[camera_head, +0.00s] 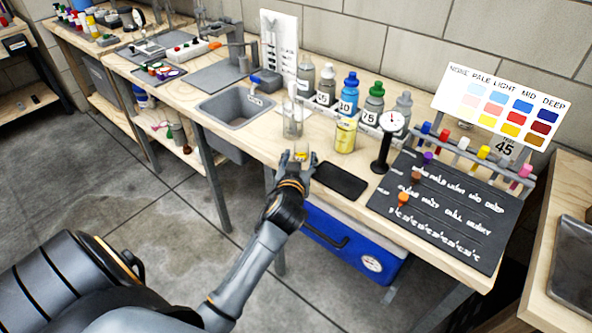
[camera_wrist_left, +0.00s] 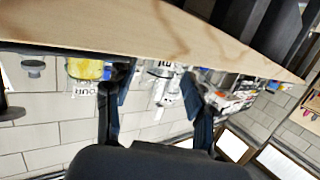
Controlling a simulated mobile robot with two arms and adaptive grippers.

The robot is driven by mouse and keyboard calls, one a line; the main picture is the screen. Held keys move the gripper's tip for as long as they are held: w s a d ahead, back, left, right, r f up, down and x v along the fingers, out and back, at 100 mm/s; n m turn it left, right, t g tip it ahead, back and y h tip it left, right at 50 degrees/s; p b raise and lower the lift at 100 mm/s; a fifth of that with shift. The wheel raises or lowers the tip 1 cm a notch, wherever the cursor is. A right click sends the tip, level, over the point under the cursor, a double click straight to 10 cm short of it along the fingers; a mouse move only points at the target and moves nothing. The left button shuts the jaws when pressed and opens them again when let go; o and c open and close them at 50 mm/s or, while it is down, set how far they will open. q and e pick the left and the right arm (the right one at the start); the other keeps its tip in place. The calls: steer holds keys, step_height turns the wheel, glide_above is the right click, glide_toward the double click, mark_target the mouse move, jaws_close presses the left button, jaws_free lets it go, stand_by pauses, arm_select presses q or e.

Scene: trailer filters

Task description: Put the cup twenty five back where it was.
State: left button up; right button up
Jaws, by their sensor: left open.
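My left gripper (camera_head: 297,163) is open at the front edge of the workbench (camera_head: 260,133), and its fingers also show in the left wrist view (camera_wrist_left: 157,95). A small clear cup with yellow in it (camera_head: 301,151) stands at or just behind the fingertips. I cannot tell whether it is between them, and I read no number on it. A tall clear cylinder (camera_head: 292,116) stands behind it. A label reading 25 (camera_head: 322,99) is in front of a grey bottle (camera_head: 327,82). My right gripper is not in view.
Blue (camera_head: 349,90) and green-capped (camera_head: 374,100) bottles line the back. A sink (camera_head: 238,110) is to the left. A blue cooler (camera_head: 345,240) is below.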

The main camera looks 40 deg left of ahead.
arm_select(q)
steer(key=v, duration=0.8)
steer(key=shift+s, duration=0.2)
steer(key=s+d+f+m+g+h, duration=0.2)
steer(key=s+d+f+g, duration=0.2)
steer(key=s, duration=0.4)
steer(key=s+d+f+m+g+h, duration=0.3)
steer(key=s+d+f, duration=0.15)
steer(key=s, duration=0.35)
steer(key=s+d+f+m+g+h, duration=0.2)
steer(key=s+d+f+g, duration=0.2)
steer(key=s, duration=0.4)
step_height(320, 180, down, 25)
steer(key=s+p, duration=0.2)
steer(key=p, duration=0.1)
steer(key=s+a+f+g+p, duration=0.1)
steer(key=s+f, duration=0.5)
steer(key=s, duration=0.2)
steer(key=s+a+f+g, duration=0.1)
steer(key=s+a+f, duration=0.1)
steer(key=s+f, duration=0.5)
steer(key=shift+s+a+m+p, duration=0.25)
steer(key=shift+s+m+p, duration=0.1)
steer(key=shift+s, duration=0.2)
